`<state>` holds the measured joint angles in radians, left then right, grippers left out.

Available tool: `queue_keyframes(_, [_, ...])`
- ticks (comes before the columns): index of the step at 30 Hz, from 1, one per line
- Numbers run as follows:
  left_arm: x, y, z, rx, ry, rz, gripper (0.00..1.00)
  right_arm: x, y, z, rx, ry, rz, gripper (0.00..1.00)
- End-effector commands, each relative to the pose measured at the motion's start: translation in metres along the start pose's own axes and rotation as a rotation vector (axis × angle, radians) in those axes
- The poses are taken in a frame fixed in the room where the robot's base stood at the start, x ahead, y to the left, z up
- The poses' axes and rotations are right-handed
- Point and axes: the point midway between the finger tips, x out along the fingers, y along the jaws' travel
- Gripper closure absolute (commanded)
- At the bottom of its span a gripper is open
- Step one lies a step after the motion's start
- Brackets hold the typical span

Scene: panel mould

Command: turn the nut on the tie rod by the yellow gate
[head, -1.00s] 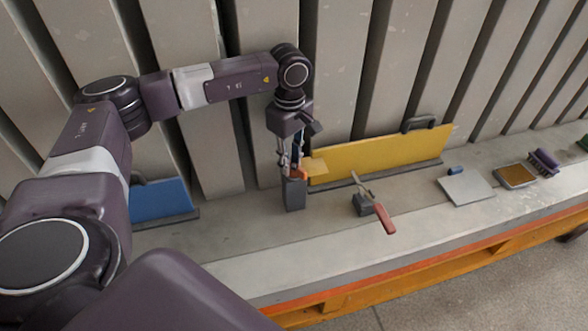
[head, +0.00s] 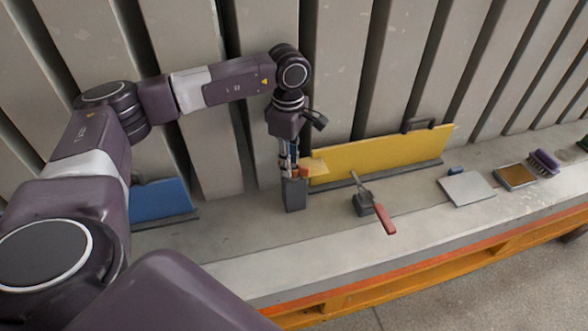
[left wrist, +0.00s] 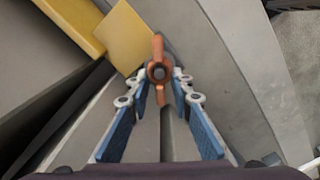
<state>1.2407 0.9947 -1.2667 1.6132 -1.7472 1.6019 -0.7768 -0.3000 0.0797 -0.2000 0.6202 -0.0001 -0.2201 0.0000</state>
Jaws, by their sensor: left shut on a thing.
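The orange wing nut (left wrist: 158,70) sits on the grey end of the tie rod, seen from above in the left wrist view. One wing points up and the other down in that picture. My left gripper (left wrist: 160,85) points down and is shut on the nut. In the head view my left gripper (head: 289,168) stands over the dark grey block (head: 294,196), and the nut is mostly hidden there. The yellow gate (head: 380,156) stands just right of it, with a yellow tab reaching towards the nut. My right gripper is not in view.
A clamp with a red handle (head: 384,220) stands to the right on the ledge. Farther right lie a light plate (head: 466,188), a brown-topped tray (head: 516,176) and a purple brush (head: 544,161). A blue gate (head: 161,201) is at left. Tall grey panels rise behind.

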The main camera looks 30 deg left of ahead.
Motion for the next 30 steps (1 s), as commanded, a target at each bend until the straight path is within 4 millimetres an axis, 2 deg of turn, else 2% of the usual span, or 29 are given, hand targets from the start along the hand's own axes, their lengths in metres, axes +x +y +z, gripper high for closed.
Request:
queue_keyframes(6, [0.0012,-0.0034,0.0000,-0.198,0.001,-0.003,1.00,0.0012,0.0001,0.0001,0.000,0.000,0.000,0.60])
queue_keyframes(17, [0.0011,-0.0038,0.0001,-0.232,0.001,-0.003,1.00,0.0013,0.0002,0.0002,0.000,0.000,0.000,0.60])
queue_keyframes(25, [0.0016,-0.0066,0.0015,-0.473,0.001,-0.004,1.00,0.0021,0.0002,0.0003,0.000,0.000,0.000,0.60])
queue_keyframes(30, [0.0014,-0.0072,0.0015,-0.524,0.002,-0.004,1.00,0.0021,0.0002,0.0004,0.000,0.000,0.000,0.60])
